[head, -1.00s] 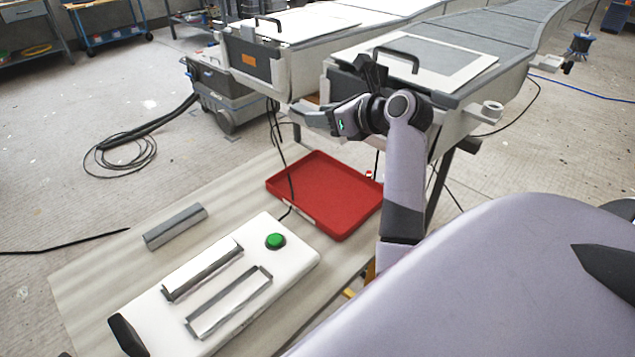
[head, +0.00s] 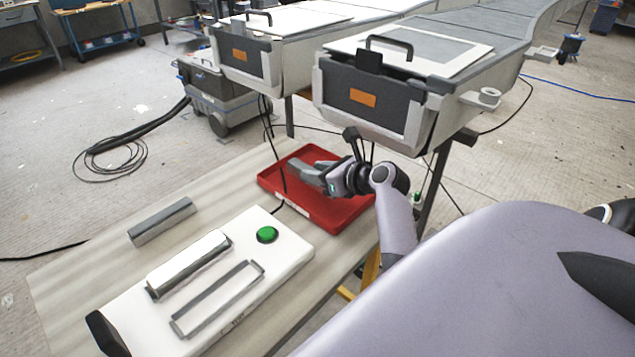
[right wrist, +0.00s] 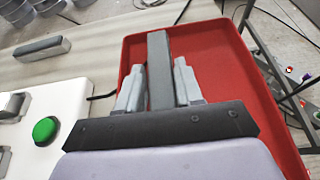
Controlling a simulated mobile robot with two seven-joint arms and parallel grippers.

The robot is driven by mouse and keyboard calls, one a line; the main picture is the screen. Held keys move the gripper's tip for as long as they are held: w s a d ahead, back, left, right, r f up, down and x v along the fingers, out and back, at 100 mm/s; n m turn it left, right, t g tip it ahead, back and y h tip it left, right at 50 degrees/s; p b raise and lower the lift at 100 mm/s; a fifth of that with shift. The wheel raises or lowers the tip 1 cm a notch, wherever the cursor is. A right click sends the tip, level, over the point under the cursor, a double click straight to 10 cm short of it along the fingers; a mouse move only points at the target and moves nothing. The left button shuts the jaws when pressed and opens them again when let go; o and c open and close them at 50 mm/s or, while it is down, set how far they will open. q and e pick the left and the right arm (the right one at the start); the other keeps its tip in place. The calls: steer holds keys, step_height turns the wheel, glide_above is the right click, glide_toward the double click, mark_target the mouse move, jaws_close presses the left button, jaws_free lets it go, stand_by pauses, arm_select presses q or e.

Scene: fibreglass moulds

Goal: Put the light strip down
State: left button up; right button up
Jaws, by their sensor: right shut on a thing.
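My right gripper (head: 318,170) is over the red tray (head: 350,215). It is shut on a grey bar, which I take to be the light strip (right wrist: 159,60). In the right wrist view the strip stands out from between the two fingers of the gripper (right wrist: 160,85), with the red tray (right wrist: 215,65) behind it. In the head view the gripper partly hides the strip. I cannot tell whether the strip touches the tray floor. My left gripper is not in view.
Moulds with dark front panels (head: 370,98) stand behind the tray.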

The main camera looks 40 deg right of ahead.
step_height(320, 180, down, 3)
steer(key=shift+r+b, duration=0.15)
steer(key=shift+b, duration=0.15)
steer(key=o, duration=1.1)
